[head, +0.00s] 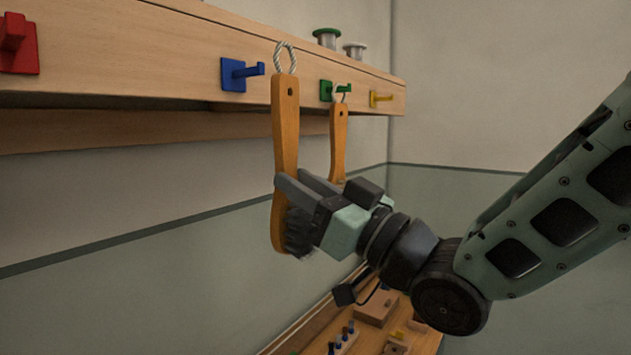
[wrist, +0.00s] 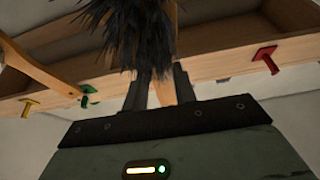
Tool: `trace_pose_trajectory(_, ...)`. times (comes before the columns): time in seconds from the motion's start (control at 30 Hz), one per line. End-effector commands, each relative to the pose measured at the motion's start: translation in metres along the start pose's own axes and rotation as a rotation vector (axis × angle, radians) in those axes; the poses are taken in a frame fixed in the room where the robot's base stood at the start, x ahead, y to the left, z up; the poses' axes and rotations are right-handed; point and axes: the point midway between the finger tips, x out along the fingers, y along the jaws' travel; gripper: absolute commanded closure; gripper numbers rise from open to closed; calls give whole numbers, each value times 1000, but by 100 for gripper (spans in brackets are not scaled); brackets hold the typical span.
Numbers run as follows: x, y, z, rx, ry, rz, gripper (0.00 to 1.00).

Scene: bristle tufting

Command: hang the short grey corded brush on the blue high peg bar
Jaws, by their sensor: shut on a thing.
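The grey corded brush (head: 285,130) has a wooden handle, a light cord loop (head: 285,57) at its top and dark bristles (head: 299,232) low down. It is upright, loop up. My gripper (head: 290,190) is shut on it just above the bristles. In the wrist view the dark bristles (wrist: 120,35) fill the upper middle and part of the handle (wrist: 163,93) shows between the fingers. The blue peg (head: 240,73) sticks out of the wooden bar just left of the loop. The loop appears apart from the peg tip; depth is unclear. The wrist view hides the blue peg.
Another wooden brush (head: 338,142) hangs at the green peg (head: 328,91), close to the right. A red peg (head: 17,42) and a yellow peg (head: 380,98) flank them. Spools (head: 327,38) stand on the shelf. A wooden bench (head: 425,341) with small items is below.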

Motion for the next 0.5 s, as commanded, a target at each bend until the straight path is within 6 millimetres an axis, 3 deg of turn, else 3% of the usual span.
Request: trace_pose_trajectory(0.5,31,0,16,1,1,-1,97)
